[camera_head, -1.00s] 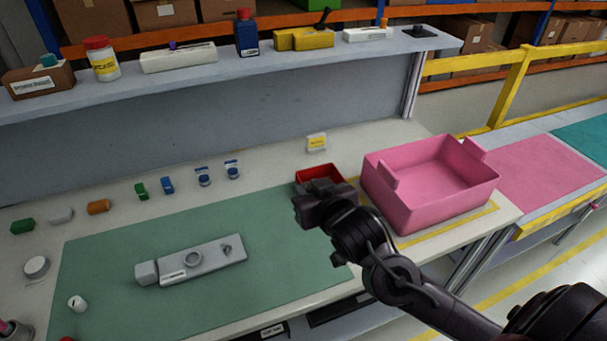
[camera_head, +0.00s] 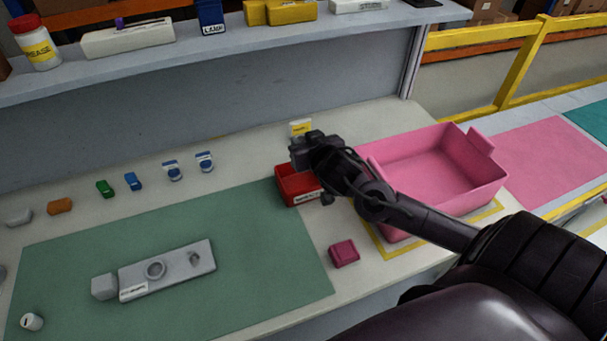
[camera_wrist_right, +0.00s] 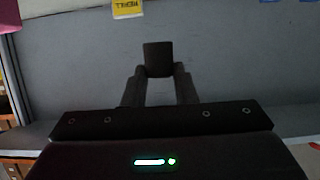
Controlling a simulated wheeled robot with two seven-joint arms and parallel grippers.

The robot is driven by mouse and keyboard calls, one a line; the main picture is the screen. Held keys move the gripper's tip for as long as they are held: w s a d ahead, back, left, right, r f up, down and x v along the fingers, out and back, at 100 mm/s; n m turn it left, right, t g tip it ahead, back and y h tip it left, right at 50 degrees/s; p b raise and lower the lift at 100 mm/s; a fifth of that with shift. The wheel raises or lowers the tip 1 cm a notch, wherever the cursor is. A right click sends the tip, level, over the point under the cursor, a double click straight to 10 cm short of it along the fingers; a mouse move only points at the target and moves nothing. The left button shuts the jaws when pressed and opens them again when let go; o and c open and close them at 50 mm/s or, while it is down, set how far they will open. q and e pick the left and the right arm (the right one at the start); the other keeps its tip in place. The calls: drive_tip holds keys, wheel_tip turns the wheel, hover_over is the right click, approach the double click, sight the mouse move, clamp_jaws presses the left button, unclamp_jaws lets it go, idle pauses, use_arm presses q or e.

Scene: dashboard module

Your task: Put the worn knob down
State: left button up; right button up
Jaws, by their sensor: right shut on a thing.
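My right gripper (camera_head: 300,152) is over the back part of the small red bin (camera_head: 299,186); its height above the bin is hard to judge. In the right wrist view, its fingers (camera_wrist_right: 159,84) are shut on a dark, blocky knob (camera_wrist_right: 158,58), taken to be the worn knob. In the head view I cannot tell the knob from the dark gripper. The grey dashboard module (camera_head: 135,280) lies on the green mat (camera_head: 260,232), with a ring and a small stub on top. My left gripper is not in view.
A pink crate (camera_head: 480,190) stands right of the red bin, close to my right arm. A magenta block (camera_head: 343,253) lies in front. A yellow card (camera_head: 300,128) stands behind the bin. Several small coloured parts line the back left. A shelf (camera_head: 260,45) runs above.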

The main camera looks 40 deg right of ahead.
wheel_tip(320, 180, down, 10)
drive_tip(key=shift+d+f, duration=0.1)
drive_tip(key=shift+f, duration=0.15)
drive_tip(key=shift+f, duration=0.6)
drive_tip(key=o, duration=1)
drive_tip(key=shift+c, duration=0.2)
drive_tip(key=shift+r, duration=0.3)
drive_tip(key=v, duration=1.2)
drive_tip(key=shift+r+b, duration=0.3)
drive_tip(key=shift+b, duration=0.15)
drive_tip(key=shift+s+f, duration=0.1)
